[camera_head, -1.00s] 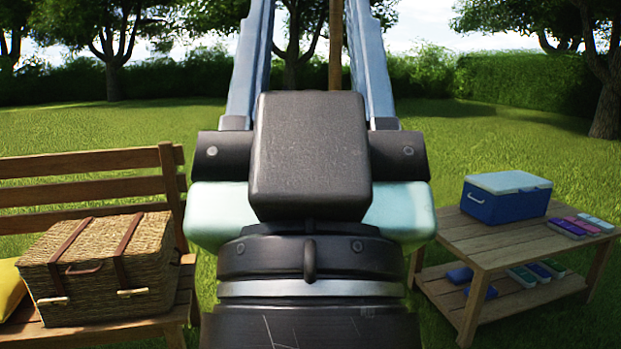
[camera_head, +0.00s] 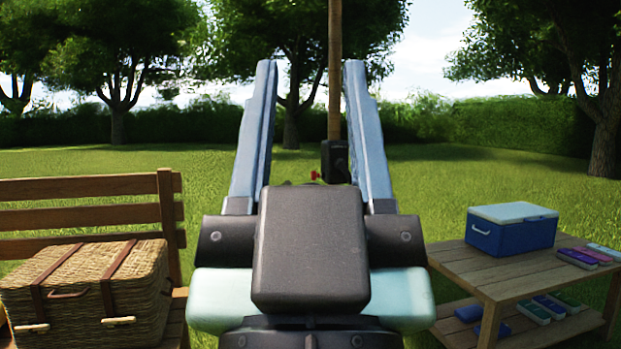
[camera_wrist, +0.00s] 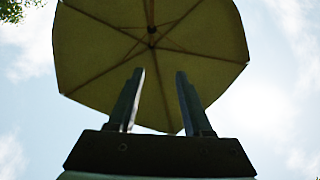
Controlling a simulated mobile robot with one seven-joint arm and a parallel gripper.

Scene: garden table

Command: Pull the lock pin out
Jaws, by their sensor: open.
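A small red piece (camera_head: 314,175), likely the lock pin, shows at the left side of a black block (camera_head: 335,161) on the wooden pole (camera_head: 335,70). It is tiny and its shape is hard to make out. My gripper (camera_head: 311,66) is open and empty, its two blue-grey fingers pointing up. The pin and block appear between the fingers in the head view but lie farther off. In the wrist view my gripper (camera_wrist: 158,74) points up toward the underside of a parasol canopy (camera_wrist: 200,45); the pin is not visible there.
A wooden bench (camera_head: 90,190) with a wicker basket (camera_head: 80,292) stands at left. At right is a wooden table (camera_head: 500,275) with a blue cooler (camera_head: 511,229) and several small coloured cases (camera_head: 578,258). Open lawn (camera_head: 440,180) lies around the pole.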

